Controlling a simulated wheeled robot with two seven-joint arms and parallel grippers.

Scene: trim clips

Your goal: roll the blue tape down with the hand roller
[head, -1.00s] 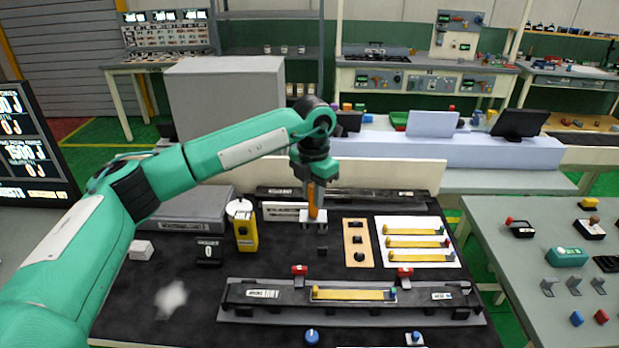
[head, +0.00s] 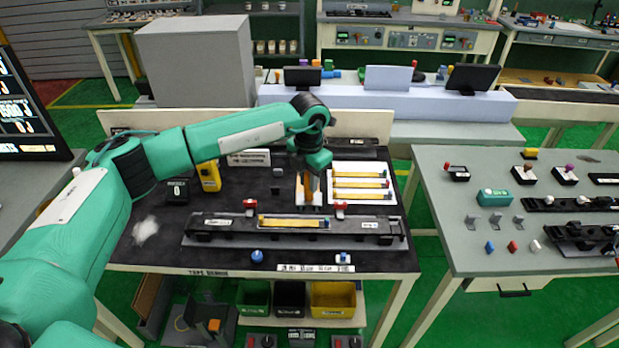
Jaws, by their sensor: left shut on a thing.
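My left gripper (head: 312,168) points down and is shut on the hand roller (head: 313,187), whose orange handle shows below the fingers. The roller is behind the dark fixture and hides much of the wooden board (head: 299,203); I cannot tell whether it touches the board. The fixture (head: 214,229) lies across the front of the black bench. A yellow strip with a blue end (head: 293,223) lies on it, between two red clamps (head: 249,204) (head: 340,206). I cannot make out the roller's wheel or the tape's edges. My right gripper is not in view.
A white sheet (head: 343,167) with several yellow strips lies right of the gripper. A yellow device (head: 209,177) and a black display box (head: 176,190) stand left. Blue knobs (head: 257,256) (head: 343,258) are at the front. A grey side table (head: 450,233) stands right.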

